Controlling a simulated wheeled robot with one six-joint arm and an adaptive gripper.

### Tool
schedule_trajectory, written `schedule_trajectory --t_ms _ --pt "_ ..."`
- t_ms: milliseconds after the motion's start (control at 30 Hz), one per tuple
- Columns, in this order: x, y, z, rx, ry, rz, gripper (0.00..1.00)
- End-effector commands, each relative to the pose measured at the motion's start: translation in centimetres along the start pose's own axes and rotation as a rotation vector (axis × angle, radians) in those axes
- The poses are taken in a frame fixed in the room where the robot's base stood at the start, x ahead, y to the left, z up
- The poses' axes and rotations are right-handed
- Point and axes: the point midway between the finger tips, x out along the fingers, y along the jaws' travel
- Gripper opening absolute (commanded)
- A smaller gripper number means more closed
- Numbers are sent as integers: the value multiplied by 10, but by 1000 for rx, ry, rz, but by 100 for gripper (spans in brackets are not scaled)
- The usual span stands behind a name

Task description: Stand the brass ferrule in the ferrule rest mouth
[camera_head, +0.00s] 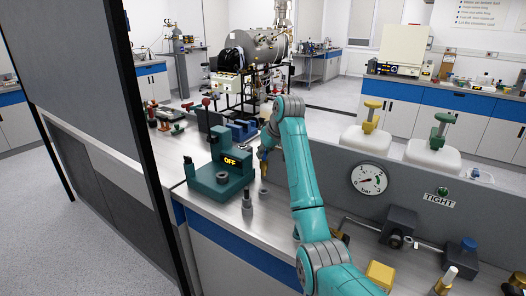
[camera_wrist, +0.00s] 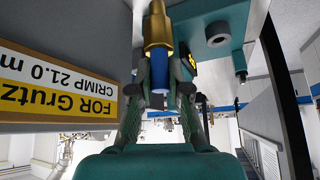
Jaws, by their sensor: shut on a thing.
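In the head view my gripper (camera_head: 264,154) is above the bench, right of the teal machine, and the ferrule is only a small brass-coloured patch there. A short grey ring-like piece (camera_head: 263,190) stands on the bench below the gripper. A grey stepped post (camera_head: 247,204) stands to its left and nearer. I cannot tell for certain which of these is the ferrule rest.
The teal machine with an "OFF" display (camera_head: 231,161) stands close left of the gripper. A grey panel with a pressure gauge (camera_head: 369,179) is to the right. A yellow-and-white label (camera_wrist: 55,85) is close beside the gripper. The bench front (camera_head: 225,222) has some bare room.

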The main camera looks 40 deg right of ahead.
Motion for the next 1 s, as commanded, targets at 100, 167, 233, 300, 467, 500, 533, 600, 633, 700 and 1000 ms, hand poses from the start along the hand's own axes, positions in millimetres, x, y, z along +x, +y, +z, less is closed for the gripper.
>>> schedule_trajectory --t_ms 100,167,233,300,467,500,533,600,633,700,1000 --pt "0 0 0 0 1 1 0" --pt "0 0 0 -3 1 4 0" --pt "0 0 0 -4 1 5 0" --pt "2 0 1 -4 0 5 0" --pt "8 0 5 -4 0 5 0" --pt "11 0 7 -4 0 5 0" --pt "13 0 8 -4 0 5 0" --pt "18 0 12 -4 0 5 0" --pt "20 0 13 -4 -1 5 0" --pt "24 1 16 -4 -1 5 0" --pt "44 1 28 -3 0 5 0"
